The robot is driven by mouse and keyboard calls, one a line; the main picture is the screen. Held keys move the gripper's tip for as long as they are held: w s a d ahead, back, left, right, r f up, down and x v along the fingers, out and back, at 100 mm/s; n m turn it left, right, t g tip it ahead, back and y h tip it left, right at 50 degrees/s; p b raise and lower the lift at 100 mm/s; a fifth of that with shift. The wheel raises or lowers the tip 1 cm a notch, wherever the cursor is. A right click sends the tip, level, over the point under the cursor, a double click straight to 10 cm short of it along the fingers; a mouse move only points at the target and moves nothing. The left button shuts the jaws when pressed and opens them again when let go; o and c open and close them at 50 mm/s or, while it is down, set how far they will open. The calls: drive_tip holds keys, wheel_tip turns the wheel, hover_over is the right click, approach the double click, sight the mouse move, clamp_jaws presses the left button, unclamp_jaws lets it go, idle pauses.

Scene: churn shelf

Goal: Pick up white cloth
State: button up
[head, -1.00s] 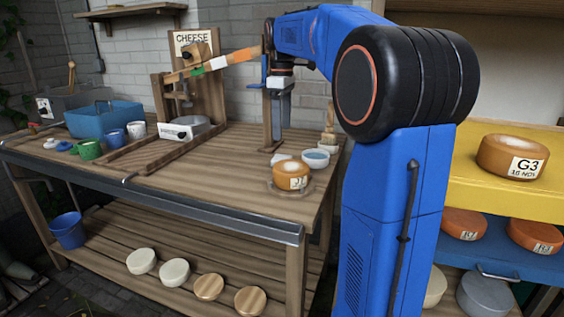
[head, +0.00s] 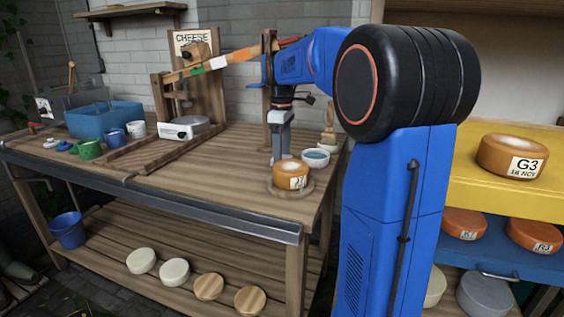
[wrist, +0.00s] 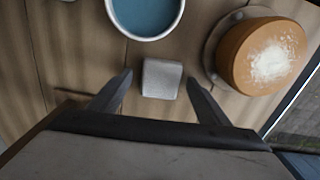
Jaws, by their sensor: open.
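The white cloth (wrist: 161,79) is a small, pale, folded square lying on the wooden bench top in the wrist view. My gripper (wrist: 158,82) is open, with one finger on each side of the cloth and a gap on both sides. In the head view my gripper (head: 279,158) points down at the bench between the cheese and the back wall. The cloth is hidden behind it there.
A bowl of blue liquid (wrist: 146,12) stands close beside the cloth; the bowl also shows in the head view (head: 316,158). An orange cheese (wrist: 262,58) on a round board is on the other side. The bench's middle (head: 215,170) is clear.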

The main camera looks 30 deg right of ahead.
drive_tip(key=shift+c, duration=0.6)
drive_tip(key=c, duration=1)
drive_tip(key=shift+r, duration=0.15)
drive_tip(key=shift+r, duration=1.5)
drive_tip(key=shift+s+a+r, duration=0.1)
drive_tip(key=shift+a+r, duration=0.1)
drive_tip(key=shift+a, duration=0.1)
drive_tip(key=s+a, duration=0.2)
drive_tip(key=a, duration=0.3)
drive_tip(key=s+a, duration=0.3)
drive_tip(key=a, duration=0.2)
drive_tip(key=s+a, duration=0.2)
drive_tip(key=a, duration=0.3)
drive_tip(key=shift+s+a, duration=0.2)
drive_tip(key=shift+a, duration=0.2)
